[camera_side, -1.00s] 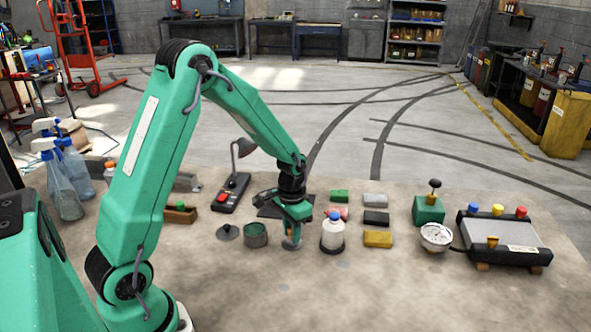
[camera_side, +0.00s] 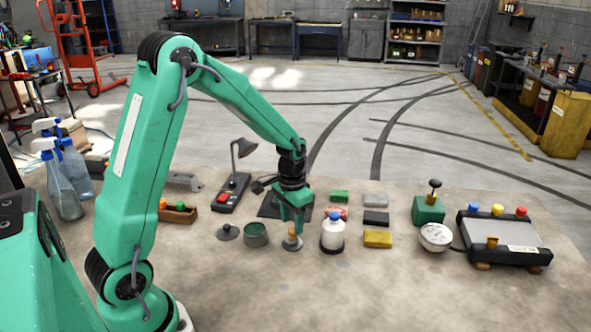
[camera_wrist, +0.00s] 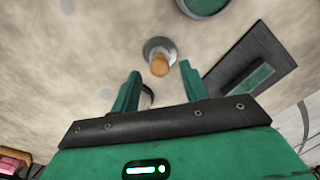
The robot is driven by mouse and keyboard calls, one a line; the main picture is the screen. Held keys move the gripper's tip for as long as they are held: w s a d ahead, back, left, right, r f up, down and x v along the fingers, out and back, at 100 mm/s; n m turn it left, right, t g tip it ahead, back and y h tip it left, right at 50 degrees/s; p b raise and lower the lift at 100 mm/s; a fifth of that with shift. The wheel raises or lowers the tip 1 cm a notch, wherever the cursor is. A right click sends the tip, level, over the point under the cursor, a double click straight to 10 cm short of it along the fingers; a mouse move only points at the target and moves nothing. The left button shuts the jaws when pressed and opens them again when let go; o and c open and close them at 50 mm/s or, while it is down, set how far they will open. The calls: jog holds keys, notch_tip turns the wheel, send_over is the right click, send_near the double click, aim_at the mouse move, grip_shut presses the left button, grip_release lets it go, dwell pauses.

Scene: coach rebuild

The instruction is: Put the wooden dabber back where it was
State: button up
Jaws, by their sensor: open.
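The wooden dabber (camera_side: 292,242) stands upright on the bench, a tan knob on a round grey base, between the open tin and the white bottle. It also shows in the wrist view (camera_wrist: 158,63), ahead of the fingers. My gripper (camera_side: 292,226) is just above the dabber, fingers pointing down, and looks clear of it. In the wrist view its two green fingers (camera_wrist: 160,69) are spread apart with nothing held between them.
A dark green tin (camera_side: 256,235) and a knobbed lid (camera_side: 228,232) lie left of the dabber. A white bottle with a blue cap (camera_side: 332,235) stands close on the right. A dark plate (camera_side: 269,208) lies behind. The bench front is clear.

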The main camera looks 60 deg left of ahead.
aim_at(291, 230)
notch_tip(291, 230, up, 8)
jog(key=shift+r, duration=0.2)
dwell(0.7)
jog(key=s+d+r+t, duration=0.2)
jog(key=s+d+r, duration=0.2)
jog(key=s, duration=0.4)
jog(key=s+d+r+t, duration=0.3)
jog(key=s+r, duration=0.3)
jog(key=s, duration=0.3)
jog(key=shift+s+d+r+t, duration=0.25)
jog(key=shift+d+r+t, duration=0.05)
jog(key=shift+d, duration=0.6)
